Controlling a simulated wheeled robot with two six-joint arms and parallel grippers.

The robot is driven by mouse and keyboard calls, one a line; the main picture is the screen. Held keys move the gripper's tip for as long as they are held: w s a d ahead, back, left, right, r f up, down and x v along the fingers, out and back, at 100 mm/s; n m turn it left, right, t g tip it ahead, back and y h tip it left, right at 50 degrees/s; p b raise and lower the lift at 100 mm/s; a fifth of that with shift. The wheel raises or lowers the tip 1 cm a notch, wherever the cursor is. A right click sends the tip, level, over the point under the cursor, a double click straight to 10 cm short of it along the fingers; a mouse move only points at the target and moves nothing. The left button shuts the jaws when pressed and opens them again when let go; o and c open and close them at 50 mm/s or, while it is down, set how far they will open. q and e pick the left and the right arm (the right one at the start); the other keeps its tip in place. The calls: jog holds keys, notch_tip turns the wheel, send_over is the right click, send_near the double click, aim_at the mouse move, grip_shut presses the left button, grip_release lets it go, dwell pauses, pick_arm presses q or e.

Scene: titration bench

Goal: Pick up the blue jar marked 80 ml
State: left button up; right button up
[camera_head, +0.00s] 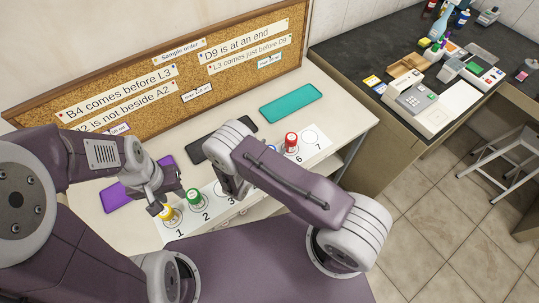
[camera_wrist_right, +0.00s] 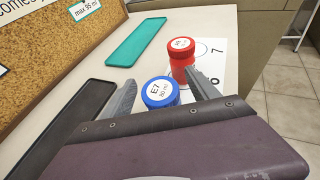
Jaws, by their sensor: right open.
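The blue jar (camera_wrist_right: 160,93), its lid labelled E7 and 80 ml, stands upright in the right wrist view. In the head view my right arm hides nearly all of it. My right gripper (camera_wrist_right: 159,80) is open, with one finger on each side of the blue jar; I cannot tell whether they touch it. In the head view its fingers are hidden behind my forearm. My left gripper (camera_head: 167,201) is over the left end of the bench, close to the yellow jar (camera_head: 166,214), with its fingers apart and nothing seen between them.
A red jar (camera_wrist_right: 181,54) stands just beyond the blue jar, close to the right finger. A green jar (camera_head: 194,197) stands on spot 2 of the white numbered strip (camera_head: 316,134). Teal (camera_head: 290,103), black and purple (camera_head: 116,196) mats lie behind. Spot 7 is empty.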

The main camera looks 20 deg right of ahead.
jog(key=shift+x, duration=1.2)
jog(key=shift+s+a+r, duration=0.1)
jog(key=shift+a, duration=0.05)
jog(key=c, duration=1)
grip_shut()
jog(key=s+d+r+b, duration=0.2)
jog(key=s+d+r, duration=0.2)
jog(key=s+r, duration=0.6)
jog(key=shift+s+r, duration=0.4)
jog(key=shift+r, duration=0.1)
